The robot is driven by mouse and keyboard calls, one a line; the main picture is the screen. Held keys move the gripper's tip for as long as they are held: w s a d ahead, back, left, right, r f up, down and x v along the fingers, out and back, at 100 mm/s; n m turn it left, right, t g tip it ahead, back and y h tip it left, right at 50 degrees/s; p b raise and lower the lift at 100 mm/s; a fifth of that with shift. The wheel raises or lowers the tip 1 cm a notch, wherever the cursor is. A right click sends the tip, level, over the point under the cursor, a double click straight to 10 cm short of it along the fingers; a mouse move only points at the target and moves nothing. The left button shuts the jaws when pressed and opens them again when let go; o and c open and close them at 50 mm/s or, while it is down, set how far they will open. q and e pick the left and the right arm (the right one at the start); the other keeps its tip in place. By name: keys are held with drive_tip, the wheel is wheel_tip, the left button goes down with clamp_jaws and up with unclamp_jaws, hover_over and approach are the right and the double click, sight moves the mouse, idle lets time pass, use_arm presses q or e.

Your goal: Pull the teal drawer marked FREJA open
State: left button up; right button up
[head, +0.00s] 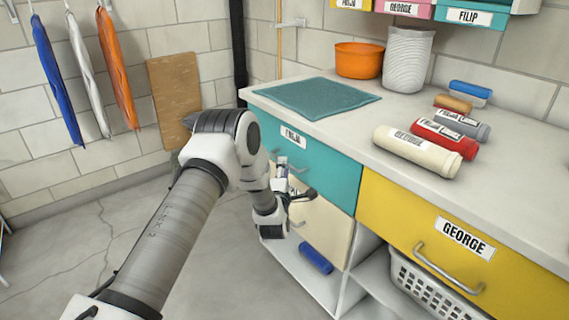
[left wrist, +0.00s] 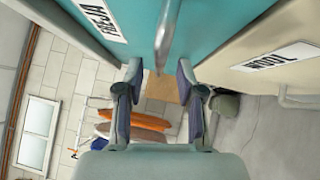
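The teal drawer (head: 333,178) is under the left part of the countertop, its front looking shut. Its label is partly readable in the head view and reads FREJA in the left wrist view (left wrist: 100,18). Its metal bar handle (left wrist: 167,35) is partly hidden by my gripper in the head view. My left gripper (head: 299,194) is at the drawer front, by the handle. In the left wrist view its two fingers (left wrist: 159,72) are apart, with the handle's end between or just beyond the tips; I see no contact. My right gripper is not in view.
A cream drawer (head: 325,228) lies below and a yellow GEORGE drawer (head: 480,262) to the right. The countertop holds a teal mat (head: 315,97), an orange pot (head: 359,60), a ribbed white container (head: 408,60) and several rolls. The floor (head: 215,270) left of the drawers is clear.

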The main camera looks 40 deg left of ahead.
use_arm(q)
drive_tip(key=shift+x, duration=1.5)
drive_tip(key=shift+s, duration=0.1)
clamp_jaws()
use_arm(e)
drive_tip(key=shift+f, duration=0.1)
use_arm(q)
drive_tip(key=shift+s, duration=0.1)
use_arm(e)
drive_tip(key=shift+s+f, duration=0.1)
